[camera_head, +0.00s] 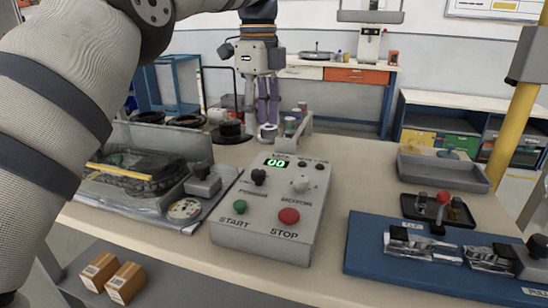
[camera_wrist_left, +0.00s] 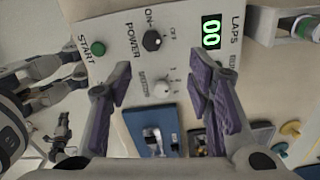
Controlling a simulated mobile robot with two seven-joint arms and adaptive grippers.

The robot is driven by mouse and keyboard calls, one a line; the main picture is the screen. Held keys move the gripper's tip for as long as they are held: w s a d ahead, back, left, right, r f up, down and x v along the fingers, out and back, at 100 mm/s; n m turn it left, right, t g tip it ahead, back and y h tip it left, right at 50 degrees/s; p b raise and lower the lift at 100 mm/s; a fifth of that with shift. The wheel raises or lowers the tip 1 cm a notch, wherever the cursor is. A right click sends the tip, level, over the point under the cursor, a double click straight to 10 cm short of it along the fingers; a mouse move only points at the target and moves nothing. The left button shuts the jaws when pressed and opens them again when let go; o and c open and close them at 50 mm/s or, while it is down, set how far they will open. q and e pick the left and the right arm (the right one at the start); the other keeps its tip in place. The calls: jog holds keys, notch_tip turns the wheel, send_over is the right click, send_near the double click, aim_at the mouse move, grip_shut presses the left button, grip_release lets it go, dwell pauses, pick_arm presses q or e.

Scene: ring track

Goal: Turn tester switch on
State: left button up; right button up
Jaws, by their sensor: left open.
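The tester (camera_head: 262,222) is a grey box on the table with a lit green display (camera_head: 277,162) reading 00. Its switch is the black POWER knob (camera_head: 259,176), which also shows in the left wrist view (camera_wrist_left: 152,40) between ON and OFF labels. I cannot tell which way it points. My left gripper (camera_head: 268,112) hangs with its purple fingers pointing down, behind the box in the head view. In the left wrist view the gripper (camera_wrist_left: 160,88) has its fingers spread and empty, apart from the knob. My right gripper cannot be made out.
The green START button (camera_head: 240,207), red STOP button (camera_head: 289,216) and a grey knob (camera_head: 301,184) share the panel. A tray with bagged parts (camera_head: 120,205) lies left. A blue board (camera_head: 375,255) and grey tray (camera_head: 440,173) lie right.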

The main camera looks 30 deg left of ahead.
aim_at(259, 172)
pick_arm(q)
jog(key=s+f, duration=0.1)
jog(key=f, duration=0.1)
jog(key=shift+s+d+f, duration=0.1)
jog(key=shift+s+f, duration=0.25)
jog(key=shift+s, duration=0.05)
jog(key=f, duration=0.4)
jog(key=f+p, duration=0.1)
jog(key=f, duration=0.3)
jog(key=shift+w+f, duration=0.2)
jog(key=shift+f, duration=0.1)
grip_shut()
